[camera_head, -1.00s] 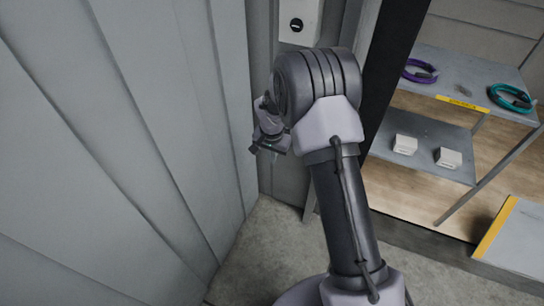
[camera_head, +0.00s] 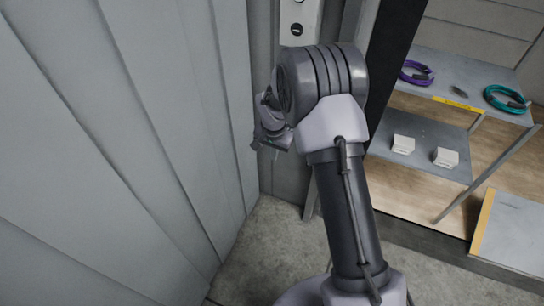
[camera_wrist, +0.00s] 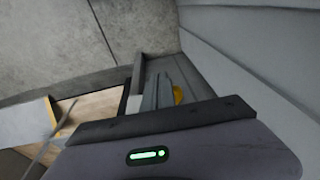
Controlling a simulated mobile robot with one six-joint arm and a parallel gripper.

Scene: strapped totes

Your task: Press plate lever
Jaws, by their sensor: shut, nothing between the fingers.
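A pale plate (camera_head: 298,18) with a dark keyhole-like round fitting is on the narrow grey wall strip, above and behind my arm in the head view. No lever can be made out for certain on it. A small yellow part (camera_wrist: 178,95) shows in the wrist view, just beyond the grey finger-like pieces; I cannot tell what it belongs to. My gripper (camera_head: 264,143) is shut and empty, low at the left of my wrist joint and below the plate. My arm hides part of the wall behind it.
A ribbed grey wall (camera_head: 130,150) fills the left. A dark upright post (camera_head: 396,75) stands right of my arm. Beyond it, a shelf (camera_head: 450,75) carries a purple coil (camera_head: 417,73), a teal coil (camera_head: 507,99) and white boxes (camera_head: 403,145). Bare concrete floor (camera_head: 262,240) shows below.

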